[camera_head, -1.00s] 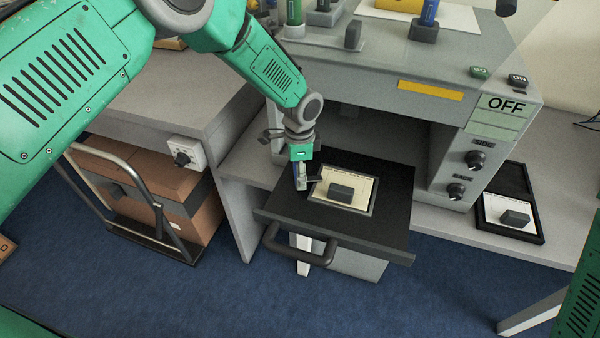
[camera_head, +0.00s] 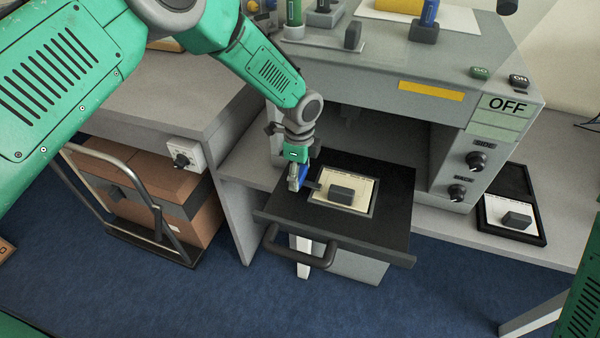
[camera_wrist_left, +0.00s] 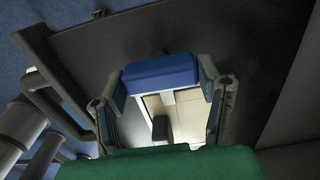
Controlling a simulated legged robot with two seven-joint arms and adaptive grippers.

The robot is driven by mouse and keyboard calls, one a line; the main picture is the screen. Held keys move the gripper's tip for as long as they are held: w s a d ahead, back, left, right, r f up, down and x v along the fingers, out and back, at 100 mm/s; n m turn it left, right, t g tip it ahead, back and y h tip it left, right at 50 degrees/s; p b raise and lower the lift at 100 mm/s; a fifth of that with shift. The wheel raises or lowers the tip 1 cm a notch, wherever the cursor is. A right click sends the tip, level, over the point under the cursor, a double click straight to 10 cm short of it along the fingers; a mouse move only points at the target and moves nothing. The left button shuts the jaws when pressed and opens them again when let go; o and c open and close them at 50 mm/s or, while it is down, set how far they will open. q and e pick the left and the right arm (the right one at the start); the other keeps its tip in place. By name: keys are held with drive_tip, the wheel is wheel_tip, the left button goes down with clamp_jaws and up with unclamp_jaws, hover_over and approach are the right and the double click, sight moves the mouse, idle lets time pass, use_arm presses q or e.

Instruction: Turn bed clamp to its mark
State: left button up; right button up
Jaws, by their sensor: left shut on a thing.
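The bed clamp is a blue block (camera_wrist_left: 160,75) with a dark bar; the block fills the space between the fingertips in the left wrist view. In the head view my left gripper (camera_head: 297,178) comes down at the left edge of the black pulled-out bed (camera_head: 385,200) and is shut on the clamp. The clamp's dark bar (camera_head: 312,185) sticks out to the right, toward the framed white sheet (camera_head: 350,204). The gripper hides most of the clamp, and I cannot make out its mark. My right gripper is not in view.
A dark block (camera_head: 341,193) lies on the sheet. The bed has a front handle (camera_head: 300,250). The grey machine (camera_head: 400,115) stands behind, with an OFF display (camera_head: 505,104) and knobs. A black tray (camera_head: 512,205) is at the right; boxes on a cart (camera_head: 150,200) are at the left.

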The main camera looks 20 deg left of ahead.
sight(300, 172)
use_arm(q)
drive_tip(key=shift+f, duration=0.1)
drive_tip(key=o, duration=1.2)
drive_tip(key=shift+r, duration=0.25)
wheel_tip(300, 172, up, 7)
drive_tip(key=shift+w+f, duration=0.1)
